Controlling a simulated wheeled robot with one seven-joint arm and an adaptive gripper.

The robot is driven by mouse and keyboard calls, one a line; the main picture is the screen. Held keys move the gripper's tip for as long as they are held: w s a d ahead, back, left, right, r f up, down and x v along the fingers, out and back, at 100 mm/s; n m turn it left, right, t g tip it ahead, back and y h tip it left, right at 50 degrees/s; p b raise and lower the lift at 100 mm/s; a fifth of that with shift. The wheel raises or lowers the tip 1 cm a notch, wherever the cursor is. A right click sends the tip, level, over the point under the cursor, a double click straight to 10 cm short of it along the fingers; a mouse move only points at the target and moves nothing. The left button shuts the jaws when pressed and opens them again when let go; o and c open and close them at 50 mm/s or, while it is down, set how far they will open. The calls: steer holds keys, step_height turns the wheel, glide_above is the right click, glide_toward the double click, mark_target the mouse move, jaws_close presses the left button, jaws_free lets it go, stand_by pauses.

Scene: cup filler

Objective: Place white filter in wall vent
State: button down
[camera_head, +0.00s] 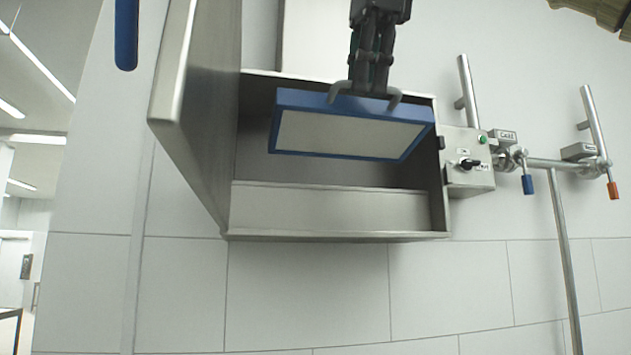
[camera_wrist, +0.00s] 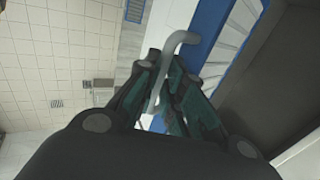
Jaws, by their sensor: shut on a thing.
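The white filter (camera_head: 345,134) has a blue frame and a grey handle on its top edge. It hangs tilted in front of the mouth of the open metal wall vent box (camera_head: 330,208) in the head view. I cannot tell whether any of it is inside the box. My gripper (camera_head: 368,90) is shut on the filter's handle from above. In the wrist view, my gripper (camera_wrist: 165,108) closes around the grey bent handle (camera_wrist: 172,60), with the filter's blue frame and pleated white side (camera_wrist: 235,40) beside it. The filter's back is hidden.
The box's metal door (camera_head: 195,110) stands open on the left. A switch box (camera_head: 468,165) with a green button, pipes and valves with blue (camera_head: 528,185) and orange handles sit on the right. The tiled wall below the box is clear.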

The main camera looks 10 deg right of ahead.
mark_target(354, 97)
steer(key=w, duration=0.1)
steer(key=w+b, duration=0.1)
steer(key=w, duration=0.1)
steer(key=shift+w+a, duration=0.3)
steer(key=shift+w+b, duration=0.3)
steer(key=shift+w, duration=0.25)
steer(key=w+p, duration=0.2)
steer(key=w, duration=0.1)
steer(key=w+p, duration=0.5)
steer(key=w, duration=0.1)
steer(key=shift+w+r, duration=0.15)
steer(key=shift+r, duration=0.1)
steer(key=p+x, duration=0.1)
steer(key=x, duration=0.1)
steer(key=p+x, duration=0.2)
steer(key=x, duration=0.1)
steer(key=w+p+x, duration=0.1)
steer(key=p+x, duration=0.1)
steer(key=x, duration=0.1)
steer(key=shift+r, duration=0.35)
steer(key=shift+w+f+p, duration=0.4)
steer(key=shift+f+p, duration=0.1)
steer(key=shift+p, duration=0.1)
